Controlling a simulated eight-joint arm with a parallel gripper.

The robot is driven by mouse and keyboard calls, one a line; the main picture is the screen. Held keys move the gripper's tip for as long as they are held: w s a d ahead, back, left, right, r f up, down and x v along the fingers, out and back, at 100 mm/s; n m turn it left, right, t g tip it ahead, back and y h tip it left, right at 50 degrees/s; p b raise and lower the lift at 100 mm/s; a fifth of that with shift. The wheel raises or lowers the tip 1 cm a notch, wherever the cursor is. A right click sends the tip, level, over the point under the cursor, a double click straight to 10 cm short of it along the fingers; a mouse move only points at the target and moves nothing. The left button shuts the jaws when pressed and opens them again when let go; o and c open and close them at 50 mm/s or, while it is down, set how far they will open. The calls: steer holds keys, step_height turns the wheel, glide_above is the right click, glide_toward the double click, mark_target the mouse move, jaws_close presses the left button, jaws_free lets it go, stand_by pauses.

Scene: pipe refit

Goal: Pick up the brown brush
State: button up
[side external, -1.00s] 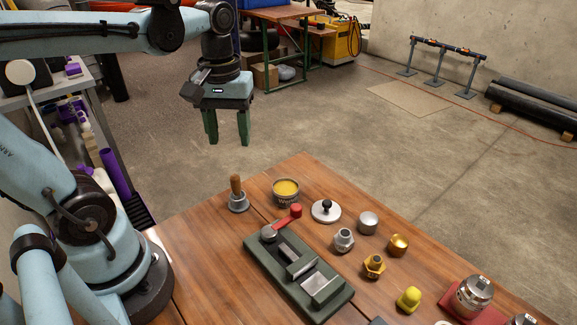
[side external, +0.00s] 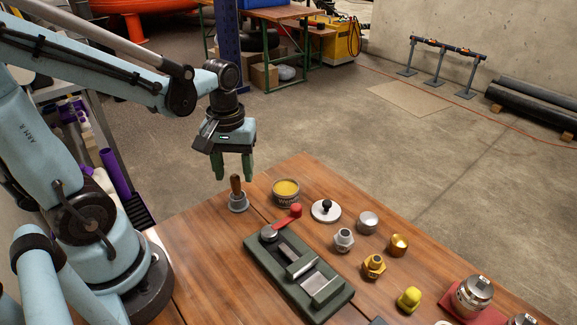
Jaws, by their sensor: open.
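The brown brush (side external: 236,184) stands upright in a small grey holder (side external: 238,203) near the far left corner of the wooden table. Only its brown handle shows; its lower end is hidden in the holder. My gripper (side external: 234,179) points down with its green fingers apart, one on each side of the handle's upper part in this view. The handle top shows between the fingertips. I cannot tell from this one view whether the fingers are level with it in depth, and no contact is visible.
An open tin of yellow paste (side external: 286,191) stands close to the right of the holder. A green vise-like fixture (side external: 299,272) with a red-knobbed lever lies in front. A white disc with a black knob (side external: 326,210) and several metal fittings stand further right.

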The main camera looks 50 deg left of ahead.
mark_target(237, 190)
steer(key=shift+f, duration=1.45)
jaws_close()
